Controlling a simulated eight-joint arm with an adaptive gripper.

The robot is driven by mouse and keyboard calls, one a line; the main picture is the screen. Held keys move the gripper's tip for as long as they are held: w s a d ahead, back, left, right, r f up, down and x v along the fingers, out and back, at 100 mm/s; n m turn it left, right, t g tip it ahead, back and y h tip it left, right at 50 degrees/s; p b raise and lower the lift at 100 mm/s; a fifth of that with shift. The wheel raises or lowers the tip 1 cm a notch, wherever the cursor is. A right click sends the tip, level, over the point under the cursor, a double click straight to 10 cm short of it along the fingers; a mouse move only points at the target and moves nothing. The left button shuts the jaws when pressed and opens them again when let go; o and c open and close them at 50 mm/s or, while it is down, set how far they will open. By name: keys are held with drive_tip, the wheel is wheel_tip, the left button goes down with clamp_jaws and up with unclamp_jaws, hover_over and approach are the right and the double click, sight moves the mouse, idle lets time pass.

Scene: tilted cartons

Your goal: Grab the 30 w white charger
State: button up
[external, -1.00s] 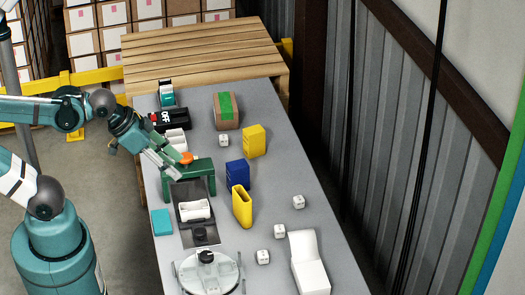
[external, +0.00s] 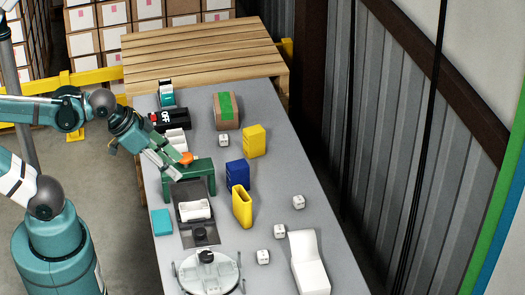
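Several small white cubes, which look like chargers, lie on the grey table. One white cube (external: 223,140) is near the brown box. Another white cube (external: 298,202) is by the right edge, with two more, a white cube (external: 279,231) and a white cube (external: 263,257), nearer the front. Their markings are too small to read, so I cannot tell which is 30 W. My gripper (external: 177,172) points down and right above the left side of the table, at the green stand, apart from all these cubes. Its fingers are too small to judge, and I see nothing held.
A green stand (external: 203,167) with an orange top is beside my gripper. A white angled block (external: 308,265) and a round clear device (external: 208,275) are in front.

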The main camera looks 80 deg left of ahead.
drive_tip(key=n+g, duration=0.7)
drive_tip(key=n, duration=1.2)
hover_over(298, 199)
drive_tip(key=f, duration=2.3)
drive_tip(key=shift+s+f+p, duration=0.1)
drive_tip(key=shift+s+p, duration=0.15)
drive_tip(key=shift+p, duration=0.15)
drive_tip(key=shift+w+a+f, duration=0.1)
drive_tip(key=shift+w+f, duration=0.1)
drive_tip(key=shift+f, duration=0.45)
drive_tip(key=shift+f, duration=1.3)
